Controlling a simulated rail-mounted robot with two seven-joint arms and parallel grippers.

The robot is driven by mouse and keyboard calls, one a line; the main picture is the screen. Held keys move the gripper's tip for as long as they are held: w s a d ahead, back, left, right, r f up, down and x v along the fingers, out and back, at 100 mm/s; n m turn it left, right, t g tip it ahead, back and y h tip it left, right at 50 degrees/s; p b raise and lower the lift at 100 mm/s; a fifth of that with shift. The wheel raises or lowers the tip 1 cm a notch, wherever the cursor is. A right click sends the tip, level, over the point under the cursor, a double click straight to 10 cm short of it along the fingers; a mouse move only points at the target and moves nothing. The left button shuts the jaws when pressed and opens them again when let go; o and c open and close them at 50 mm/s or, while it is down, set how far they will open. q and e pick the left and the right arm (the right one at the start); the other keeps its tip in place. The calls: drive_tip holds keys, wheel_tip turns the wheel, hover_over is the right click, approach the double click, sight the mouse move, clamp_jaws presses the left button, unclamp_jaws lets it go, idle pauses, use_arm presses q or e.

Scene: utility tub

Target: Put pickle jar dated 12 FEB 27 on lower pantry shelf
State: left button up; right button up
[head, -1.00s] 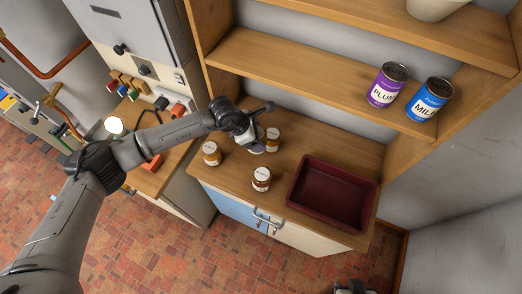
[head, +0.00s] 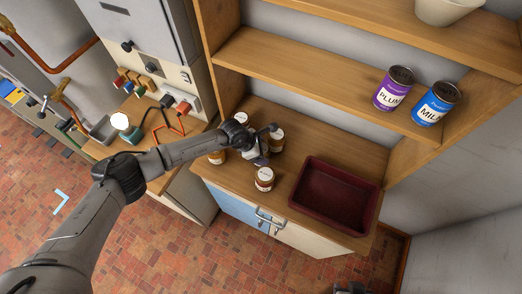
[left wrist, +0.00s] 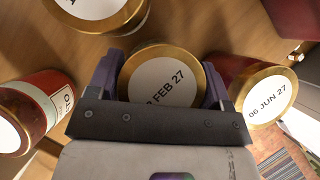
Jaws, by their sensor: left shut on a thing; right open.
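My left gripper (head: 261,157) is over the counter among the jars, its fingers on both sides of a gold-lidded jar (left wrist: 162,75). In the left wrist view its white lid label reads "FEB 27", with the day partly hidden by the gripper. In the head view this jar is mostly hidden by the hand. A jar marked "06 JUN 27" (left wrist: 268,98) is close to the right finger. Other jars stand at the front (head: 264,179), back (head: 277,140) and left (head: 216,158). The lower pantry shelf (head: 300,80) is above the counter. My right gripper (head: 350,288) is at the bottom edge, open.
A purple PLUM can (head: 393,90) and a blue MILK can (head: 435,104) stand at the shelf's right; its left and middle are bare. A dark red tray (head: 333,195) sits on the counter's right. An upper shelf (head: 370,25) holds a pale bowl (head: 446,10).

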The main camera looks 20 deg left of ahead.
use_arm(q)
drive_tip(key=shift+f, duration=0.15)
drive_tip(key=o, duration=1.2)
drive_tip(key=shift+r, duration=0.3)
drive_tip(key=v, duration=1.2)
drive_tip(key=shift+f, duration=0.1)
